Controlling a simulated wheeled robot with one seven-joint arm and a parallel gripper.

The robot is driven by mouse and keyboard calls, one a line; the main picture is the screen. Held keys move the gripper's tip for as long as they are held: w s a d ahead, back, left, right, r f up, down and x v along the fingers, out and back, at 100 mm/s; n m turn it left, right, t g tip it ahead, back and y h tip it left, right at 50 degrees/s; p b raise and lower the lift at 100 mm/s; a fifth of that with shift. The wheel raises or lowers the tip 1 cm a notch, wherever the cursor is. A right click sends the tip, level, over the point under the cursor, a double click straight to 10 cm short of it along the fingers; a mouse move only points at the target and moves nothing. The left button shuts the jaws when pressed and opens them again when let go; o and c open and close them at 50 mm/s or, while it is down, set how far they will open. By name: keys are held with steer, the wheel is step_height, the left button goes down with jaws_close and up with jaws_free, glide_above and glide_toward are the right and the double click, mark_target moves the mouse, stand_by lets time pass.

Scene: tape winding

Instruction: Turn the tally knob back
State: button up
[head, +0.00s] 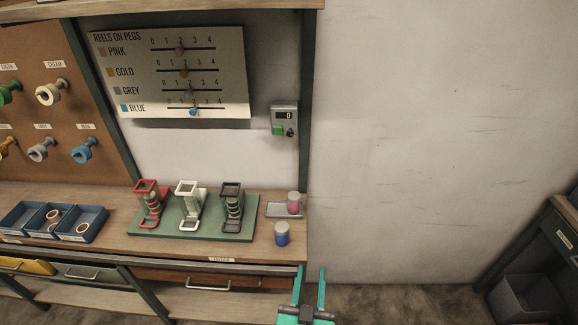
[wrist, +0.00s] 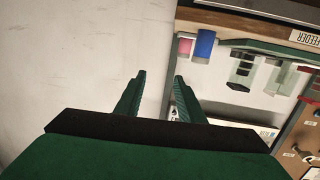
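The tally box (head: 284,118) is a small grey unit on the post at the right end of the wall above the bench. Its dark display reads 0. A small black knob (head: 290,132) sits at its lower right, beside a green patch at lower left. My gripper (head: 311,270) is at the bottom of the head view, in front of the bench's right end, well below the tally box and apart from it. In the wrist view my gripper (wrist: 160,76) has its green fingers apart with nothing between them. I cannot make out the knob in the wrist view.
A pink jar (head: 293,203) on a grey tray and a blue jar (head: 282,234) stand at the bench's right end. A green base (head: 150,243) with three stands is left of them. The reels board (head: 130,70) hangs left of the box. Bare wall lies right.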

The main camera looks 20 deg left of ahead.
steer(key=w+a+r+y, duration=0.1)
steer(key=w+a+r, duration=0.5)
steer(key=w+r, duration=0.4)
steer(key=n+y, duration=0.1)
glide_toward(291, 134)
steer(key=shift+t, duration=0.4)
steer(key=x, duration=0.7)
steer(key=shift+w+a+f, duration=0.25)
steer(key=shift+w+f, duration=0.1)
steer(key=shift+f, duration=0.05)
steer(key=shift+c, duration=0.3)
jaws_close()
